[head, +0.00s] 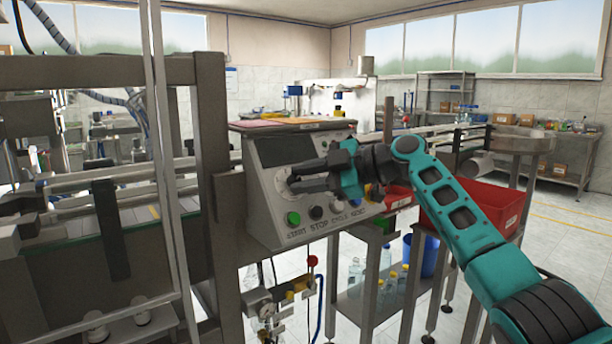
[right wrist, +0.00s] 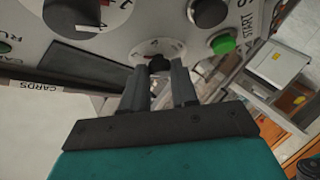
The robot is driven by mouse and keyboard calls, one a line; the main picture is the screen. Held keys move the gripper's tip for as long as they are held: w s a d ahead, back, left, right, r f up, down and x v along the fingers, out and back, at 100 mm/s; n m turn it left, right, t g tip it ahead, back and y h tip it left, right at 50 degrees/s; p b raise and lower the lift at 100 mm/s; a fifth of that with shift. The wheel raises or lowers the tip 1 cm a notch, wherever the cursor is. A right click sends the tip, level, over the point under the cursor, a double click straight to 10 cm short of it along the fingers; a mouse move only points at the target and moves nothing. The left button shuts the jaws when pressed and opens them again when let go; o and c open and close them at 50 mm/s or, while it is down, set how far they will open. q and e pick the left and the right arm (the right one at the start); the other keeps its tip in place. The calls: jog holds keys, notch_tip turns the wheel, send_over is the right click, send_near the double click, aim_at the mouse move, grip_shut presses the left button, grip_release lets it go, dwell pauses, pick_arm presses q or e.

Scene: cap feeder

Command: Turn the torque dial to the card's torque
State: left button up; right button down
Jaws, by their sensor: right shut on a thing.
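My right gripper (head: 291,184) reaches in from the right to the sloped face of the grey control panel (head: 262,207). Its fingers (right wrist: 160,88) are closed around a small black knob (right wrist: 159,64) on a white dial plate (right wrist: 151,47), seen in the right wrist view. The dial's pale plate (head: 281,181) shows only in part behind the fingers in the head view. The knob's pointer and scale are too small or covered to read. Coloured cards or sheets (head: 290,122) lie on top of the panel; no torque value is legible. My left gripper is not in view.
Below the dial are a green START button (head: 293,218) and a black button (head: 317,212). A steel post (head: 213,180) stands left of the panel; a red bin (head: 480,206) is at right.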

jog(key=shift+f, duration=0.1)
jog(key=c, duration=0.9)
grip_release()
jog(key=v, duration=1.3)
jog(key=shift+s+a, duration=0.1)
